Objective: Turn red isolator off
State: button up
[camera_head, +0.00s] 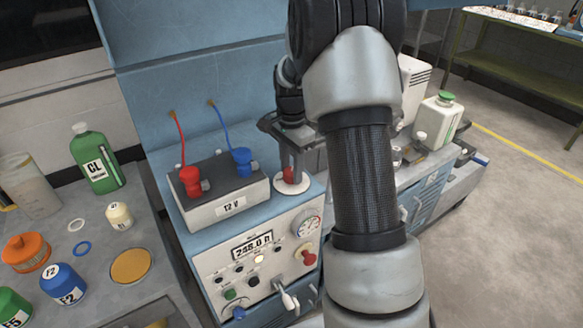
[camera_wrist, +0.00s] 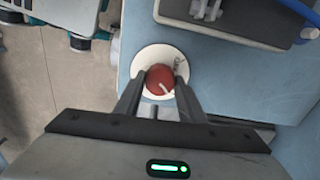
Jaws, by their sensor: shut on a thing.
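The red isolator (camera_wrist: 160,77) is a round red knob with a pale mark on it, set on a round white plate (camera_wrist: 148,58) on the blue machine's top. In the head view the isolator (camera_head: 289,176) shows low between my fingers, beside the 12 V battery. My gripper (camera_wrist: 158,88) points down from above, with one finger on each side of the knob, and is shut on it. In the head view my gripper (camera_head: 291,172) is partly covered by my arm. The fingers hide part of the knob's sides.
The 12 V battery (camera_head: 228,206) with red and blue terminal clamps stands left of the isolator. A panel (camera_head: 262,262) with a display, gauge and switches faces front. Bottles, including a green one (camera_head: 94,158), stand on the left bench. A trolley is at right.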

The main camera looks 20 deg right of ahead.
jog(key=n+p, duration=0.1)
jog(key=n, duration=0.3)
jog(key=shift+n, duration=0.4)
jog(key=n+p, duration=0.1)
jog(key=n, duration=0.3)
jog(key=shift+r, duration=0.1)
jog(key=n+p, duration=0.1)
jog(key=n, duration=0.4)
jog(key=shift+n, duration=1.8)
jog(key=shift+p, duration=0.3)
jog(key=o, duration=1)
jog(key=shift+o, duration=0.2)
